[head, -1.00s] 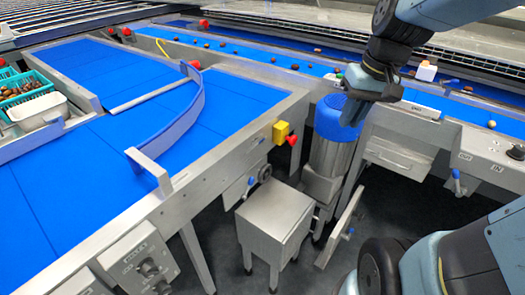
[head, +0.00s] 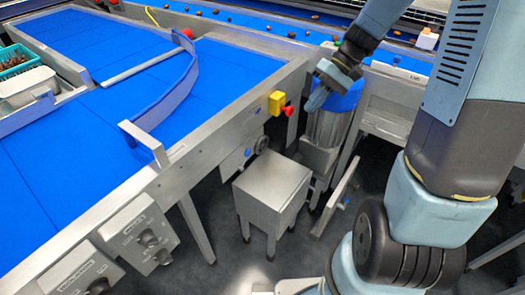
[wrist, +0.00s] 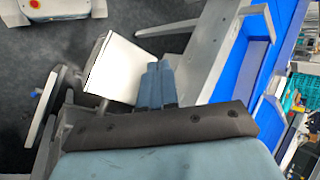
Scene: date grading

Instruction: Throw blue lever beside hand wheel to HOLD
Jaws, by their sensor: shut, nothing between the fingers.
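The blue lever (head: 248,152) is a small blue handle on the side plate of the near conveyor frame. It sits just left of and below the small dark hand wheel (head: 261,140). Its label is too small to read. My gripper (head: 314,103) is shut and empty, pointing down in front of the blue-capped motor, up and to the right of the lever and apart from it. In the wrist view my shut fingers (wrist: 157,68) point past a pale box top. I cannot make out the lever or hand wheel there.
A grey metal box stand (head: 272,190) stands on the floor below the hand wheel. A yellow box with a red button (head: 277,103) juts from the frame above. A tilted grey panel with a blue knob (head: 340,200) stands to the right. Dark floor is clear at the front.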

